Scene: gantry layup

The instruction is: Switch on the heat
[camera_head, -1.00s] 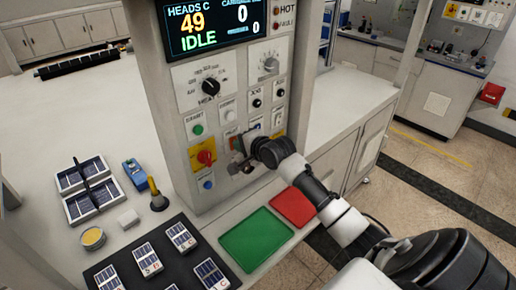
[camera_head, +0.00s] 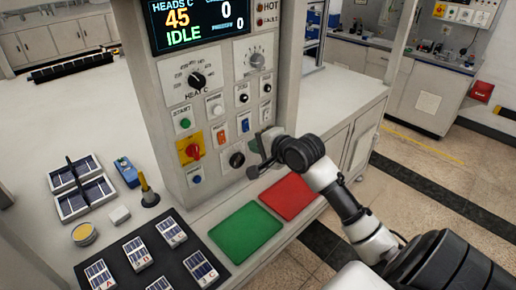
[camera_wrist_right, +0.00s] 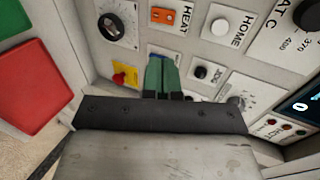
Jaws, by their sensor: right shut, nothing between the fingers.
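The control panel (camera_head: 176,95) stands ahead, its display (camera_head: 205,22) reading HEADS C 45 and IDLE. The orange rocker switch (camera_head: 221,135) is on the panel, left of a blue rocker (camera_head: 244,124). In the right wrist view the orange rocker (camera_wrist_right: 162,15) has the label HEAT beside it. I cannot tell which way it is tipped. My right gripper (camera_head: 258,148) is at the panel's lower right, shut and empty. Its green fingers (camera_wrist_right: 160,76) point at the panel and partly cover the blue rocker in the wrist view. My left gripper is not in view.
A black knob (camera_head: 236,160) and a red knob on a yellow plate (camera_head: 192,150) sit low on the panel. The HEAT C dial (camera_head: 197,80) is above. Green (camera_head: 245,233) and red (camera_head: 288,196) pads lie below. A dark mat (camera_head: 120,248) holds several small cells.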

